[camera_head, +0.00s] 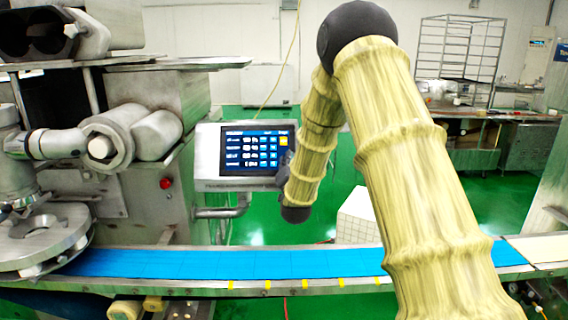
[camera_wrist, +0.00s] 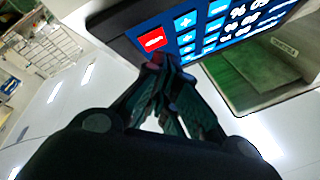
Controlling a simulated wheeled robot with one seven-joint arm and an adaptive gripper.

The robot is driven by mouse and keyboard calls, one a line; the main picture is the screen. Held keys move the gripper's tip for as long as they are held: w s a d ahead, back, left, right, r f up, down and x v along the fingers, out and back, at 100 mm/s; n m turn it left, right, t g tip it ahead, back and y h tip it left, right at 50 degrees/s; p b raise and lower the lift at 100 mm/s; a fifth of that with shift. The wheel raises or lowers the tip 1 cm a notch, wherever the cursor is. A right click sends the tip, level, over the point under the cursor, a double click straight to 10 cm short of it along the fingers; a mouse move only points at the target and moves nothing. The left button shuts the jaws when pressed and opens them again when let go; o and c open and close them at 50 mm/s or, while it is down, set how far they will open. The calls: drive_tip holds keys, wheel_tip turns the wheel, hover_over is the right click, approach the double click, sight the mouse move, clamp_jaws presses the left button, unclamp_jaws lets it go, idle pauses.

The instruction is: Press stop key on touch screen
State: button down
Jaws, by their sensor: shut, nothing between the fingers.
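The touch screen (camera_head: 257,148) is lit blue with rows of white text and keys, on a grey panel left of my arm. A yellow-orange key (camera_head: 284,141) shows at its right side. In the wrist view the screen (camera_wrist: 205,40) fills the top, tilted, with a red key (camera_wrist: 152,40) at its near corner; its small white label is too blurred to read. My gripper (camera_wrist: 157,62) is shut and empty, its tips just below the red key in the picture. I cannot tell whether they touch the screen. In the head view my gripper (camera_head: 285,160) is mostly hidden behind my arm.
A blue conveyor belt (camera_head: 210,264) runs across the front below the panel. The steel machine (camera_head: 165,100) stands at left, with a red button (camera_head: 165,183). A white box (camera_head: 358,216) is behind the belt. A wire rack (camera_head: 457,60) stands at the back right.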

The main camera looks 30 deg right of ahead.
drive_tip(key=s+r, duration=0.1)
drive_tip(key=s+a, duration=0.1)
drive_tip(key=s+a+r, duration=0.1)
drive_tip(key=shift+s+a+r+p, duration=0.1)
drive_tip(key=shift+s+r+p, duration=0.25)
drive_tip(key=shift+p, duration=0.05)
idle(1.0)
